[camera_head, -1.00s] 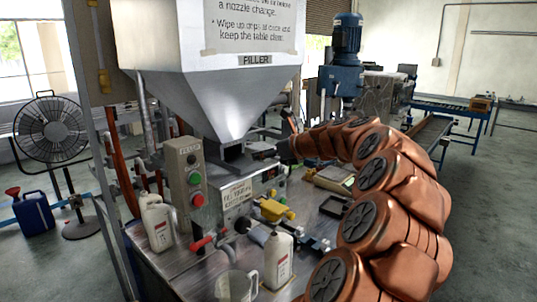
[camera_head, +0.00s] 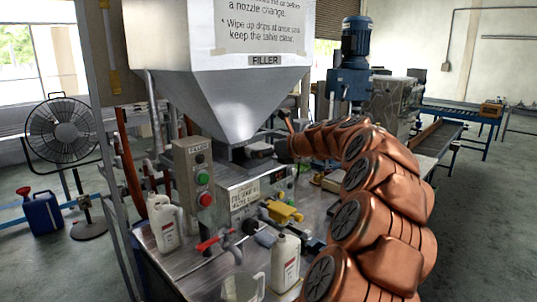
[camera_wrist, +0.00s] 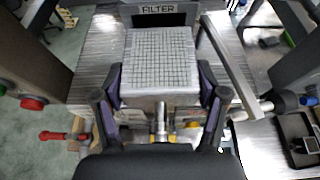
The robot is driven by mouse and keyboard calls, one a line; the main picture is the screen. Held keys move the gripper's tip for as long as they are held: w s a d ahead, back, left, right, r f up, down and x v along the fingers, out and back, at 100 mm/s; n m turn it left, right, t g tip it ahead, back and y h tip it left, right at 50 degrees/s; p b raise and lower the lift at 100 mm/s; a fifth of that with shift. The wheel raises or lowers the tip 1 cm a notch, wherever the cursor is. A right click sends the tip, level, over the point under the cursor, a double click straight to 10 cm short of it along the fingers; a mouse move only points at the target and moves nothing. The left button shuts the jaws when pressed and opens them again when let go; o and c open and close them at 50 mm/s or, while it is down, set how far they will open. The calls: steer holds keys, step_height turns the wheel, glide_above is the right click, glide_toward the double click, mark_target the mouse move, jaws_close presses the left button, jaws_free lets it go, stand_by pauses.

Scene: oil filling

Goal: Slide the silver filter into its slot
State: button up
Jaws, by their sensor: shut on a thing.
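The silver filter (camera_wrist: 160,60) is a flat piece with a dark grid mesh on its upper face. My gripper (camera_wrist: 161,78) is shut on it, one finger at its left edge and one at its right. In the wrist view its far end is at the dark slot (camera_wrist: 158,20) under the FILTER label (camera_wrist: 157,10); how deep it sits inside I cannot tell. In the head view my gripper (camera_head: 284,146) is beside the machine, below the hopper (camera_head: 235,95), and the filter cannot be made out.
A control box (camera_head: 195,180) with green and red buttons stands left of the slot. White bottles (camera_head: 286,262) stand on the metal table, with a red-handled valve (camera_head: 215,241) and yellow fitting (camera_head: 282,212) nearby. A dark tray (camera_wrist: 298,140) lies to the right in the wrist view.

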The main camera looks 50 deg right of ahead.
steer(key=shift+r+b+x, duration=0.2)
steer(key=shift+b+x, duration=0.2)
steer(key=shift+x, duration=0.65)
steer(key=shift+r+b+x, duration=0.2)
steer(key=shift+b+x, duration=0.15)
steer(key=shift+x, duration=0.75)
steer(key=shift+w+f, duration=0.2)
steer(key=shift+f, duration=0.65)
steer(key=o, duration=1.5)
steer(key=v, duration=1.2)
steer(key=shift+a, duration=0.1)
